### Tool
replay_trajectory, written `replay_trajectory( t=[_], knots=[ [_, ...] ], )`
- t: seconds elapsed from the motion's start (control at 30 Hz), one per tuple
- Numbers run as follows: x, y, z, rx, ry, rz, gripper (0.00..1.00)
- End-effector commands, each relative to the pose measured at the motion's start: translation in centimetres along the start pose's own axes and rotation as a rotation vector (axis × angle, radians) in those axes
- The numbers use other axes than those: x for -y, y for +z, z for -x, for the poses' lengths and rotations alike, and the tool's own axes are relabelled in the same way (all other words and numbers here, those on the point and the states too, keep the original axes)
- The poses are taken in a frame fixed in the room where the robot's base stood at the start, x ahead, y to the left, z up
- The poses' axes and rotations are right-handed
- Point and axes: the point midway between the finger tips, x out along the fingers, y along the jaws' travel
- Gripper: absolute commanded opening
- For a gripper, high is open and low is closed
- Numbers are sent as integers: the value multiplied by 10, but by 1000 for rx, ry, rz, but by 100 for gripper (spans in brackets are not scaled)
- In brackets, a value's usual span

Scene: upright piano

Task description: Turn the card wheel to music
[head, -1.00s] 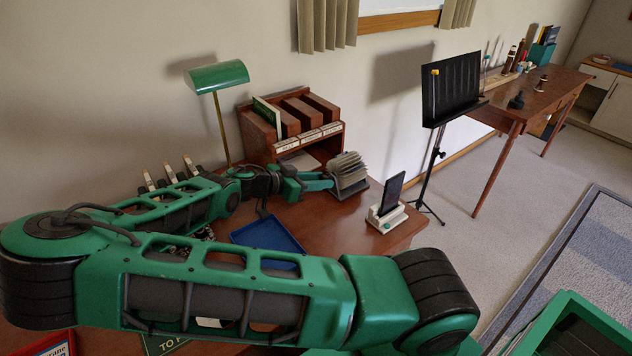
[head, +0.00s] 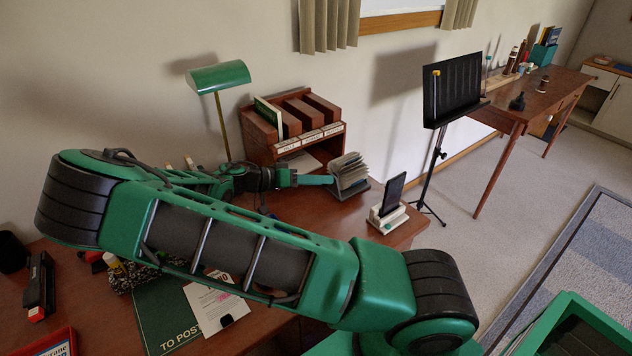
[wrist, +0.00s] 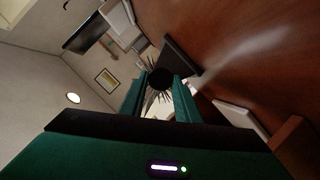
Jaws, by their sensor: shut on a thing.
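The card wheel (head: 350,172) is a fan of pale cards on a dark base. It stands on the brown desk (head: 403,234), to the right of the wooden pigeonhole unit. My gripper (head: 328,180) reaches it from the left and meets its side. In the wrist view, my gripper (wrist: 160,92) is shut on the card wheel's round dark knob (wrist: 160,78), with the card edges spreading out behind it. The writing on the cards is too small to read.
A phone (head: 393,192) stands in a white holder right of the wheel. The wooden pigeonhole unit (head: 262,147) and a green lamp (head: 218,76) stand behind my arm. A black music stand (head: 455,97) is beyond the desk. Papers (head: 215,308) lie at the front left.

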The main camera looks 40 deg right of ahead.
Motion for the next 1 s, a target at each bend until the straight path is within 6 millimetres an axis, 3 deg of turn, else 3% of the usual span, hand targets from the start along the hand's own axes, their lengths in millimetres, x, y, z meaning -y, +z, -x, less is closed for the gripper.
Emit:
replay_trajectory(
  t=[0.67, 0.7, 0.73, 0.77, 1.0],
  knots=[
    [4, -4, 2, -8, 15, 56, 7],
    [4, -4, 2, -8, 14, 56, 36],
    [4, -4, 2, -8, 14, 56, 44],
    [4, -3, 1, -7, 15, 56, 47],
    [2, -2, 1, -4, 20, 58, 47]
  ],
)
